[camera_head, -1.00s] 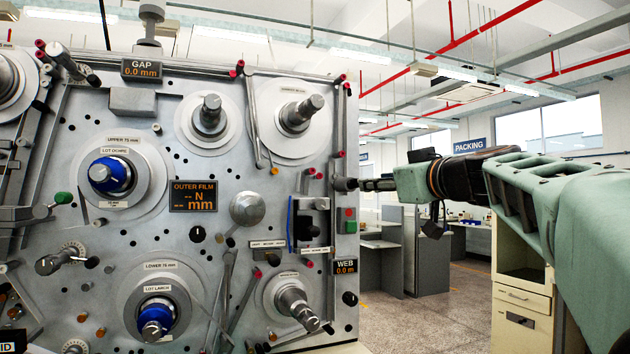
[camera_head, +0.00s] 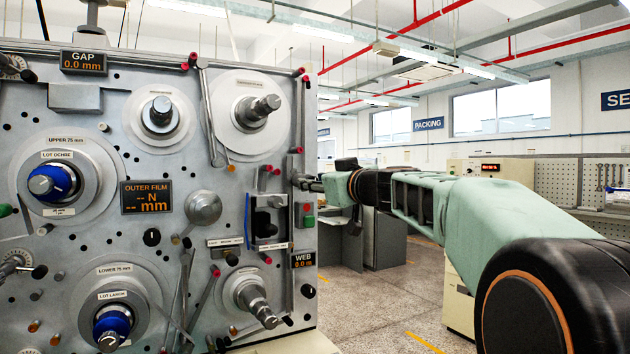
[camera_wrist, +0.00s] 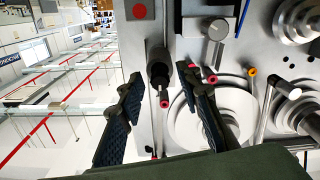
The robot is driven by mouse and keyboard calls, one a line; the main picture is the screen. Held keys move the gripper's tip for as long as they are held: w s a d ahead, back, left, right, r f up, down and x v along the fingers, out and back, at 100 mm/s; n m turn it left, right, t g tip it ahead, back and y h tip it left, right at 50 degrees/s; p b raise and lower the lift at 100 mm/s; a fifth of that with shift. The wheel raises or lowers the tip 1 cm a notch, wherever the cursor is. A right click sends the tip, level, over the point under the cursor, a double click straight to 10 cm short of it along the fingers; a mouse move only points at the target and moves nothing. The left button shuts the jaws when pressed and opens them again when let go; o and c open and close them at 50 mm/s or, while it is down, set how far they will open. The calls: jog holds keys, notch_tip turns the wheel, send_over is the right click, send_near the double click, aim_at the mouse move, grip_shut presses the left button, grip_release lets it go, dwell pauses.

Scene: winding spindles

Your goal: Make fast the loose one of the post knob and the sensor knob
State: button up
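A black cylindrical knob (camera_wrist: 157,68) stands out from the panel's right edge in the wrist view. In the head view a black knob (camera_head: 299,179) shows at that edge, partly hidden by my fingers. My gripper (camera_wrist: 158,74) is open, with one dark finger on each side of the knob and gaps visible between. In the head view my gripper (camera_head: 313,186) reaches the panel edge from the right. I cannot tell whether this is the post knob or the sensor knob, nor which is loose. Another black knob (camera_head: 308,291) sits lower, beneath the WEB display.
The machine panel (camera_head: 100,235) carries spindles, pink-tipped pins and rods close to my fingers. A red button (camera_head: 307,207) sits just below the gripper; it also shows in the wrist view (camera_wrist: 140,11). Open floor (camera_head: 375,305) lies right of the panel.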

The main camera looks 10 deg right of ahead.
grip_shut()
jog(key=shift+m+b, duration=0.3)
jog(key=m+b, duration=0.4)
jog(key=m, duration=1.3)
jog(key=shift+m, duration=0.3)
dwell(0.4)
grip_release()
